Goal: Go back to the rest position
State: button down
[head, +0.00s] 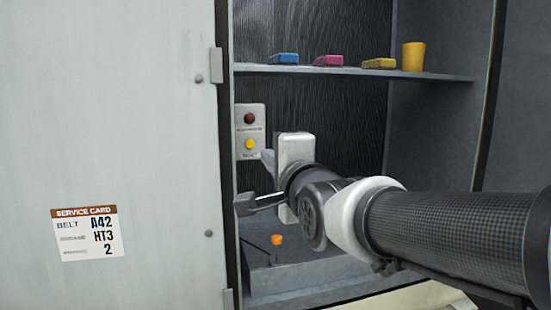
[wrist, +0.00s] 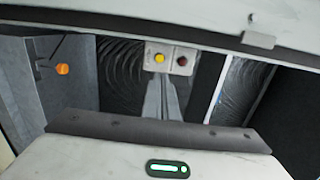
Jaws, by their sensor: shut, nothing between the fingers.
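My gripper (head: 266,157) is inside the open cabinet, in front of the grey control box (head: 250,130). Its fingers are shut and empty. In the wrist view the shut fingers (wrist: 160,82) point at the lower edge of the box, just below the yellow button (wrist: 159,58). A dark red button (wrist: 182,61) is beside the yellow one there. In the head view the red button is above the yellow one. Whether the fingertips touch the box, I cannot tell. My arm reaches in from the right and hides part of the cabinet's inside.
A pale door panel (head: 110,130) with a service card (head: 87,233) fills the left. An orange knob (head: 277,239) is low inside.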

jog(key=s+d+f+n+g+h+p, duration=0.2)
jog(key=s+d+f+n+g+p, duration=0.1)
jog(key=s, duration=0.4)
jog(key=s+d+f+n+g+h+p, duration=0.1)
jog(key=s+d+f+n+g+p, duration=0.3)
jog(key=s+d+f+n, duration=0.1)
jog(key=s+d+f+n+g+h+p, duration=0.2)
jog(key=s+d+f+n+g+p, duration=0.2)
jog(key=s, duration=0.7)
jog(key=d+n, duration=0.2)
jog(key=d, duration=0.1)
jog(key=shift+g+h, duration=0.3)
jog(key=shift+d, duration=0.15)
